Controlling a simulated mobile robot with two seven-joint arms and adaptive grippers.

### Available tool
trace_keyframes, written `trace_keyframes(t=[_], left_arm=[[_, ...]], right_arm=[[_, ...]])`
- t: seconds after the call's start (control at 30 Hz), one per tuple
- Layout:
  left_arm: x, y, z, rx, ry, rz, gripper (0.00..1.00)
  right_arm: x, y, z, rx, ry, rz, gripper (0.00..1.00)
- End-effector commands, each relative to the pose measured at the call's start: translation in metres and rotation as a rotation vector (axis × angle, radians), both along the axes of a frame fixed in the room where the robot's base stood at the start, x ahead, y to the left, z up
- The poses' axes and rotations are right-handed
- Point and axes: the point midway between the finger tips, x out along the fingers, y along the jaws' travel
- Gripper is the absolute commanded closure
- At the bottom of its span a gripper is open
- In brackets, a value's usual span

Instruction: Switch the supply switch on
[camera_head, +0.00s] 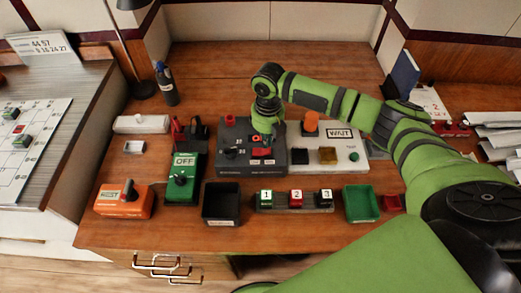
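I cannot read a label that names the supply switch. A dark grey panel box (231,165) stands mid-table with a red rocker (262,151), a dark knob (229,153) and a red button (230,120). My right gripper (267,138) points down over this box, just behind the red rocker. Whether it touches the rocker, and whether its fingers are open, I cannot tell. Left of it, a green box (184,192) reads OFF and has a dark lever (181,179). An orange box (124,203) with a dark lever lies front left. My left gripper is not in view.
A white panel (344,162) with a WAIT sign stands right of the grey box, under my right arm. In front are a black bin (221,213), numbered blocks (296,198) and a green bin (361,216). A bottle (165,84) and lamp base (144,90) stand behind.

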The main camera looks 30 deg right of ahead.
Motion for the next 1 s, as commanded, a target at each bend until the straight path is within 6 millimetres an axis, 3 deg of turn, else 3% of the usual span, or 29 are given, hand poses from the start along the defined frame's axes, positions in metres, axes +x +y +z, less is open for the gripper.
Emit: trace_keyframes(t=[1.0], left_arm=[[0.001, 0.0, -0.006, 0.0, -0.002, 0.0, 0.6]], right_arm=[[0.0, 0.0, -0.012, 0.0, 0.0, 0.0, 1.0]])
